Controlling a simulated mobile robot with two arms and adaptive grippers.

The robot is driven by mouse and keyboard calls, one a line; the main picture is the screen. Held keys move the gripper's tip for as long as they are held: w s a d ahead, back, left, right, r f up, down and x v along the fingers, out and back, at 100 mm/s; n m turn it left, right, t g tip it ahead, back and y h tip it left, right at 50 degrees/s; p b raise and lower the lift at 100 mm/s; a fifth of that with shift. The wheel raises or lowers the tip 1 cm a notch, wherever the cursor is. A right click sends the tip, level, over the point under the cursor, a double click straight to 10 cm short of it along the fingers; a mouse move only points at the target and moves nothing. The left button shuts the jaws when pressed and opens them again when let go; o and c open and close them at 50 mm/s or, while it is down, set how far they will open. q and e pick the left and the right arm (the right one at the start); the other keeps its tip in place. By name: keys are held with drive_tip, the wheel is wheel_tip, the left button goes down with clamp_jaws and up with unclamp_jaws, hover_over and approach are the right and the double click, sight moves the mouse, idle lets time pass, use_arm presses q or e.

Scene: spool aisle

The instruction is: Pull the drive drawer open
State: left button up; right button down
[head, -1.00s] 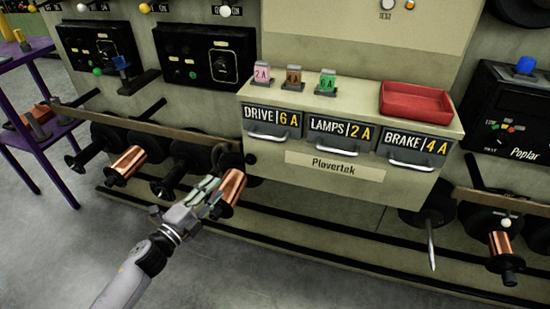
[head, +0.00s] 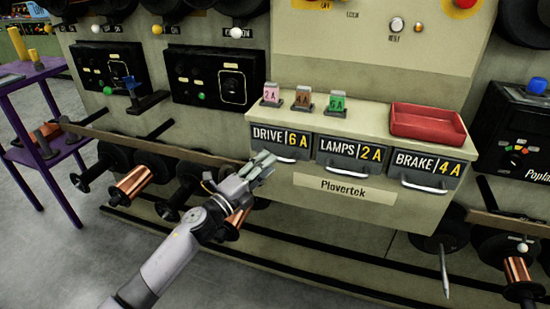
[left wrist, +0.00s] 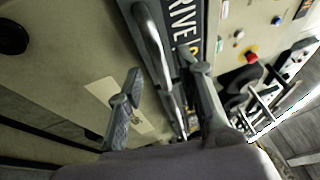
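The drive drawer (head: 281,136) is the left one of three in the beige cabinet, labelled "DRIVE 6 A", and it looks shut. Its curved metal handle (head: 291,159) is partly covered by my left gripper (head: 266,165). In the left wrist view, the handle (left wrist: 151,38) runs between the two spread fingers of my left gripper (left wrist: 161,68), beside the drawer's dark label (left wrist: 183,22). The fingers are open and not closed on the handle. I cannot tell whether either touches it. My right gripper is not in view.
The lamps drawer (head: 351,153) and brake drawer (head: 427,168) sit to the right. Tagged fuses and a red tray (head: 428,122) stand on the cabinet top. A copper spool (head: 134,186) and a bar (head: 150,145) are left of the cabinet. A purple shelf (head: 50,165) stands far left.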

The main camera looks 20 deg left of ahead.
use_arm(q)
drive_tip(key=shift+x, duration=2)
drive_tip(key=shift+c, duration=0.3)
clamp_jaws()
